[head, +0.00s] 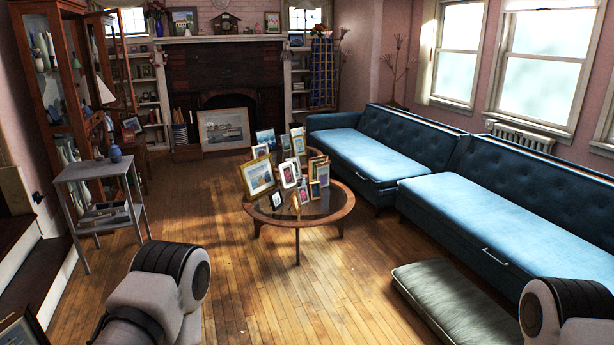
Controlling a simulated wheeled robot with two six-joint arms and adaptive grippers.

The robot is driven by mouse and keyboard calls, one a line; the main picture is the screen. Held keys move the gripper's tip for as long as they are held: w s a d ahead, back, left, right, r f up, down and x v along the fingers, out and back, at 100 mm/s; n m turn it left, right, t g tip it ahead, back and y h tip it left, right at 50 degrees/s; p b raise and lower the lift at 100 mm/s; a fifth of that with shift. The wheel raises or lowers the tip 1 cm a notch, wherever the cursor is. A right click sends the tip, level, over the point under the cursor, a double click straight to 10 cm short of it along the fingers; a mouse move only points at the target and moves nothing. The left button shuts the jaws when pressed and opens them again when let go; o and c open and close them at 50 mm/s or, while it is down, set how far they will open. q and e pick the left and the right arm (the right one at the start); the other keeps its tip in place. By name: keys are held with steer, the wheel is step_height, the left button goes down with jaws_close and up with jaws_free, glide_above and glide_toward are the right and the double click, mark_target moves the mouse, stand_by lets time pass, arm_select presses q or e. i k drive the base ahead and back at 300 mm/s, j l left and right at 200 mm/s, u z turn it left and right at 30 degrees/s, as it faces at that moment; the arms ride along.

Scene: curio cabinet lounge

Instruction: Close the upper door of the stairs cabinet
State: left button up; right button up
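The stairs cabinet (66,98) is a tall reddish-brown wooden case with glass panes, at the far left of the head view beside the steps. Vases and other ornaments show on its shelves. Its upper door (91,48) appears swung open, standing out from the front on the cabinet's right side. The lower part is partly hidden behind a grey side table, so I cannot tell how its lower door stands. Parts of my two arms show at the bottom left and bottom right, well apart from the cabinet. Neither gripper is in view.
The grey side table (95,169) with a blue vase (115,153) stands in front of the cabinet. A round glass-topped table (338,208) holds several picture frames. Blue sofas (470,208) and a green cushion (450,300) are at right.

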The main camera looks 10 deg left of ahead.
mark_target(118, 10)
steer(key=i+j+u, duration=0.25)
steer(key=i, duration=0.45)
steer(key=i+u, duration=0.2)
steer(key=i, duration=0.55)
steer(key=i+u, duration=0.25)
steer(key=i, duration=0.5)
steer(key=i+l+u, duration=0.25)
steer(key=i, duration=0.45)
steer(key=i+j+u, duration=0.1)
steer(key=i+u, duration=0.3)
steer(key=i, duration=2.75)
steer(key=i+l+u, duration=0.4)
steer(key=i, duration=0.25)
steer(key=i+l+u, duration=0.45)
steer(key=i+l, duration=0.2)
steer(key=i+l+u, duration=0.4)
steer(key=l, duration=0.4)
steer(key=i+l+u, duration=0.15)
steer(key=l, duration=0.2)
steer(key=i+l+u, duration=0.1)
steer(key=l, duration=0.3)
steer(key=l+u, duration=0.15)
steer(key=l, duration=0.25)
steer(key=i, duration=0.05)
